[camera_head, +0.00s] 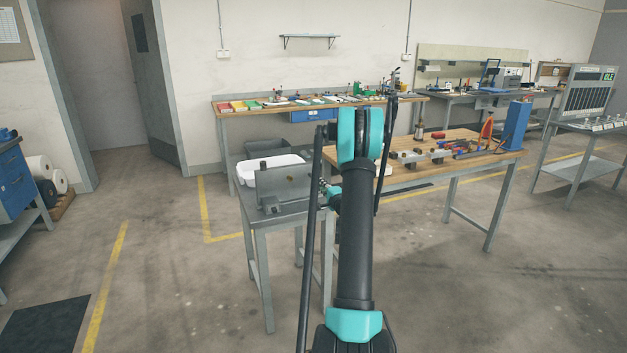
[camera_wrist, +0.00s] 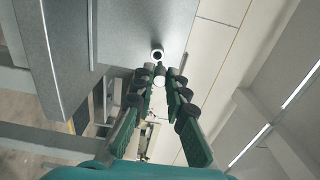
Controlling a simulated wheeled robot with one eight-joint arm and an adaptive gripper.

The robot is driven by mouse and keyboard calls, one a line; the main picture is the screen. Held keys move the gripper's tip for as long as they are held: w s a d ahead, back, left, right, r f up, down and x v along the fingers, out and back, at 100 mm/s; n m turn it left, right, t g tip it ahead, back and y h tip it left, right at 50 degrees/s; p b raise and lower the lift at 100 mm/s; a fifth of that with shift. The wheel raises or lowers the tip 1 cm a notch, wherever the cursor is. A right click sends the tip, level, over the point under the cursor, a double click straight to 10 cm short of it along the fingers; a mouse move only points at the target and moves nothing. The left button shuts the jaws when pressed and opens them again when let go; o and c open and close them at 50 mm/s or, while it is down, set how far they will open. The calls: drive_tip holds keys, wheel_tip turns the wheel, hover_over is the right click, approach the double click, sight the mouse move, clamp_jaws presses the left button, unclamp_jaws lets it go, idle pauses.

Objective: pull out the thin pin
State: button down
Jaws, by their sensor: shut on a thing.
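In the wrist view the two teal and black fingers of my gripper (camera_wrist: 159,76) come together at their tips. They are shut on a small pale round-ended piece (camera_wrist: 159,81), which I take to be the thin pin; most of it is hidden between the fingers. In the head view my gripper (camera_head: 329,191) is partly hidden by my arm, at the right side of a grey metal fixture (camera_head: 283,186). The pin cannot be made out there.
The fixture stands on a small grey table (camera_head: 262,222), with a white tray (camera_head: 250,175) behind it. A wooden workbench (camera_head: 490,157) with tools stands close at the right. A long bench (camera_head: 232,110) runs along the wall.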

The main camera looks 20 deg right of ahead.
wheel_tip(320, 180, up, 6)
drive_tip(key=shift+r, duration=0.25)
idle(0.5)
